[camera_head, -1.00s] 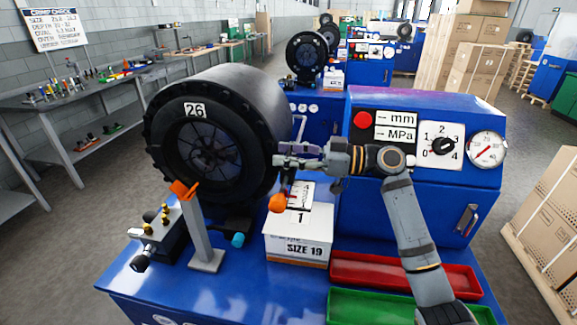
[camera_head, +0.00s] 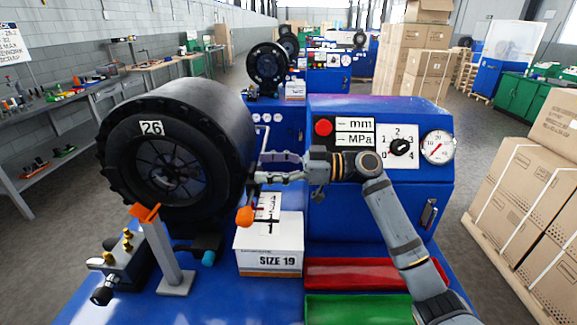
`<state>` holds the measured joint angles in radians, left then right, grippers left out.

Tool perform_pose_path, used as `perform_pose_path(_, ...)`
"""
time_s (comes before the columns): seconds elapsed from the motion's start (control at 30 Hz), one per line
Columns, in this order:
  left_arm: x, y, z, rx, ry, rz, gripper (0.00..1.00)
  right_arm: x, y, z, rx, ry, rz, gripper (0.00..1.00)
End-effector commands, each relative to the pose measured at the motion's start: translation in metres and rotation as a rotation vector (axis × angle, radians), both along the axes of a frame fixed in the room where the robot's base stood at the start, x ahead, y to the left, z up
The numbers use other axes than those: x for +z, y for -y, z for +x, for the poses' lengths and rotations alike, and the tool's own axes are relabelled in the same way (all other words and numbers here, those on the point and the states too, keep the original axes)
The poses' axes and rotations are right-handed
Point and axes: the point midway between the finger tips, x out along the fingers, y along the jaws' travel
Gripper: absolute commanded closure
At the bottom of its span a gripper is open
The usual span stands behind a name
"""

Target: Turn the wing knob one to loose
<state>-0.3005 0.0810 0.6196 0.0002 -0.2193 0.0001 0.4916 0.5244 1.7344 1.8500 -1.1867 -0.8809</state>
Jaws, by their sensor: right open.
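An orange knob (camera_head: 245,215) shows at the left edge of a white plate (camera_head: 268,211) with a scale and the number 1. I cannot tell its wing shape or turn position clearly. My right gripper (camera_head: 258,169) reaches in from the right, its fingers pointing left, open and empty. In the picture its fingertips lie just above the orange knob, beside the big black crimper head (camera_head: 205,115) marked 26. I cannot tell whether they touch anything. My left gripper is not in view.
A white SIZE 19 box (camera_head: 268,260) sits below the plate. An orange-topped grey post (camera_head: 165,255) and brass fittings (camera_head: 128,245) stand at left. Red (camera_head: 360,272) and green (camera_head: 355,308) trays lie in front of the blue cabinet (camera_head: 420,195) with dial and gauge. Cartons (camera_head: 540,190) stand right.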

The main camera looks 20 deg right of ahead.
Motion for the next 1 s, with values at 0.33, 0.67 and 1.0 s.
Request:
perform_pose_path(0.33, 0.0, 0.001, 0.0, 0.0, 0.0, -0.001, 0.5, -0.001, 0.066, -0.026, -0.002, -0.003, -0.005, 0.3)
perform_pose_path(0.67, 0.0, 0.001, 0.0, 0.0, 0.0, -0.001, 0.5, 0.0, 0.077, -0.031, 0.0, 0.0, 0.0, 0.3)
perform_pose_path(1.0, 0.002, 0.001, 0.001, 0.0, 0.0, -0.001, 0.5, 0.002, 0.076, -0.031, 0.0, 0.0, 0.0, 0.3)
